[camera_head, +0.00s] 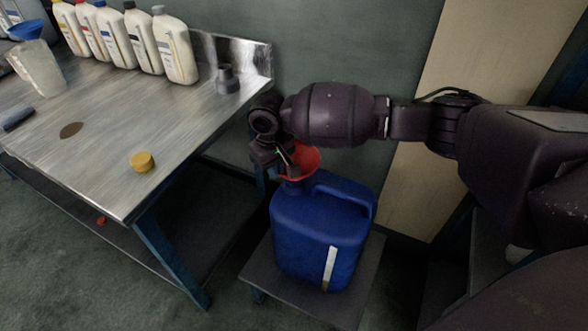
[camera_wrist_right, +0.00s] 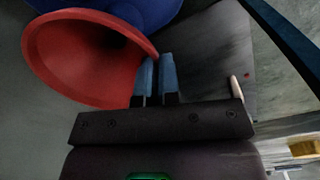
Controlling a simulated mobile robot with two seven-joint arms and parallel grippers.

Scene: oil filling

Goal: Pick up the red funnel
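The red funnel (camera_head: 305,160) stands at the top of the blue canister (camera_head: 315,230), and its lower end is hidden from me. In the right wrist view the funnel's wide bowl (camera_wrist_right: 85,55) fills the upper left. My right gripper (camera_wrist_right: 155,62) has its two blue fingers close together with the funnel's rim edge between them. In the head view the right gripper (camera_head: 285,158) is at the funnel's left side, partly hidden by its own wrist. My left gripper is not in view.
The canister stands on a low stand (camera_head: 300,297). A metal table (camera_head: 105,115) to the left holds several white bottles (camera_head: 175,50), a yellow cap (camera_head: 143,161), a grey fitting (camera_head: 227,79) and a clear jug (camera_head: 38,68) with a blue funnel (camera_head: 25,30). A wall is close behind.

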